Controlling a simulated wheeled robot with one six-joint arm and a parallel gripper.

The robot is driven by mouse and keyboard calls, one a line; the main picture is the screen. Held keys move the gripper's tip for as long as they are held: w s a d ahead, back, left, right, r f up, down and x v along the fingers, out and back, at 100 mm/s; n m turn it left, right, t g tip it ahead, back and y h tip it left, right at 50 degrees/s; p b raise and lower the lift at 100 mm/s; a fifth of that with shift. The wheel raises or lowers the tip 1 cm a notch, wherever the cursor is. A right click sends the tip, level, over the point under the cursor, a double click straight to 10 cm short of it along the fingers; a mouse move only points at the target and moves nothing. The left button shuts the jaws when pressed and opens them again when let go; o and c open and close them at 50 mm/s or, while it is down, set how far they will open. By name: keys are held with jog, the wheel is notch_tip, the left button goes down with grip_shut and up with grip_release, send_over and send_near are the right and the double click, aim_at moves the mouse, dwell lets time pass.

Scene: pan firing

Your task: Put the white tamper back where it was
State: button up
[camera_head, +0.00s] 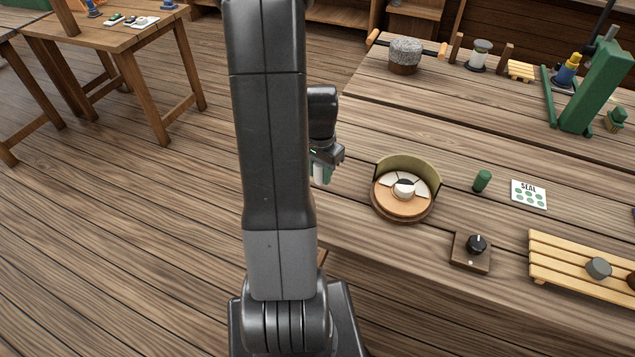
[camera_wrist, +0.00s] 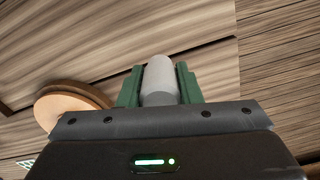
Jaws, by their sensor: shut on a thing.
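My gripper (camera_head: 322,176) is over the left edge of the workbench, partly hidden behind my arm in the head view. In the wrist view its green fingers (camera_wrist: 159,84) are shut on a pale, white-grey rounded cylinder, which looks like the white tamper (camera_wrist: 160,76). In the head view only a small white part of the tamper (camera_head: 318,175) shows below the wrist. The tamper is apart from the round wooden pan stand (camera_head: 404,209), which stands to its right with a curved olive wall, white segments and a small white-and-black piece in the middle.
On the workbench (camera_head: 440,140) are a green cylinder (camera_head: 482,180), a SEAL card (camera_head: 529,194), a knob box (camera_head: 470,252) and a slatted rack (camera_head: 560,262) bearing a grey cylinder (camera_head: 598,267). A green press (camera_head: 592,90) stands at back right. Bench room behind the pan stand is clear.

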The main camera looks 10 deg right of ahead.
aim_at(320, 184)
jog(key=shift+f, duration=2.55)
jog(key=shift+f, duration=0.2)
jog(key=o, duration=1)
jog(key=shift+c, duration=0.2)
jog(key=shift+r, duration=0.1)
notch_tip(320, 184, up, 12)
jog(key=shift+r, duration=0.15)
